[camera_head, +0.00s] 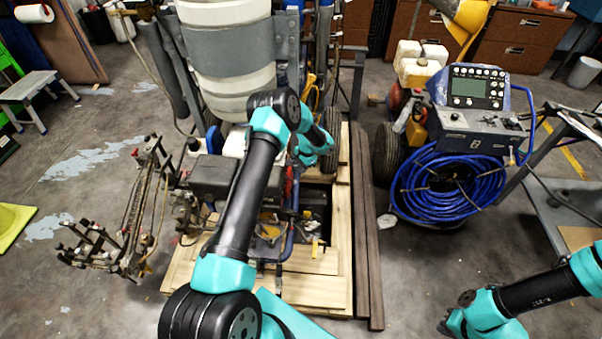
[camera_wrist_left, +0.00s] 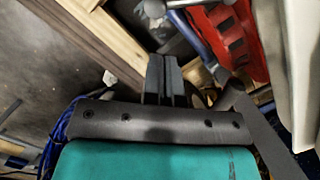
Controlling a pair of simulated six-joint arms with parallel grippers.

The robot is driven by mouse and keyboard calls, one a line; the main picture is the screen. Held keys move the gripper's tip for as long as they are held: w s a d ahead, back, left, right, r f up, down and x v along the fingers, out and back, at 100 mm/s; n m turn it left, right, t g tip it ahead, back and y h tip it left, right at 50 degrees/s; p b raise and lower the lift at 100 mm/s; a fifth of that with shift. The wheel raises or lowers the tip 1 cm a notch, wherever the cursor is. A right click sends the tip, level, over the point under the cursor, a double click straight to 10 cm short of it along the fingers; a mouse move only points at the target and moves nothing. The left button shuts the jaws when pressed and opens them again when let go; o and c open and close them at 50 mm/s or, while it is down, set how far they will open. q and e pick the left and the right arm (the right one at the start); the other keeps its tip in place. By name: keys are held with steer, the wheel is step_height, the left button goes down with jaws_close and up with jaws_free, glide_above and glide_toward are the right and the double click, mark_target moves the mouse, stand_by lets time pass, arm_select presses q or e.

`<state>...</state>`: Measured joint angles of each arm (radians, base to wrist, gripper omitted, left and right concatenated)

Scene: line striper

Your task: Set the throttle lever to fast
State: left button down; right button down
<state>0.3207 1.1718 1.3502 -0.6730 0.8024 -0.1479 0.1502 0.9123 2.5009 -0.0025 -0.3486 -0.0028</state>
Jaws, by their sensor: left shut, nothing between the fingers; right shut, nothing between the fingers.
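The line striper's engine (camera_head: 212,176) sits in the middle left of the head view, partly behind my left arm. I cannot make out the throttle lever in either view. My left gripper (camera_wrist_left: 163,62) shows in the left wrist view with its dark fingers together and nothing between them.
The striper stands on a wooden pallet (camera_head: 335,270) with dark beams along its right side. A second machine with a control panel (camera_head: 478,90) and a coiled blue hose (camera_head: 440,190) stands at the right. Bare floor lies between this machine and my right arm.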

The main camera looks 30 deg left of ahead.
arm_select(q)
steer(key=w+v, duration=0.1)
steer(key=v, duration=1)
steer(key=shift+d+f, duration=0.15)
steer(key=shift+f, duration=0.05)
steer(key=s+d+f+n+t+h, duration=0.2)
steer(key=s+d+f+h, duration=0.35)
steer(key=s+d, duration=1)
steer(key=s+d+n, duration=0.2)
steer(key=s+d, duration=0.1)
steer(key=s, duration=0.6)
steer(key=s+d+n+t, duration=0.1)
steer(key=s+d+n, duration=0.1)
steer(key=s, duration=0.7)
steer(key=shift+d+r+y, duration=0.4)
steer(key=shift+d+y, duration=0.05)
steer(key=shift+d, duration=0.25)
steer(key=shift+s, duration=0.15)
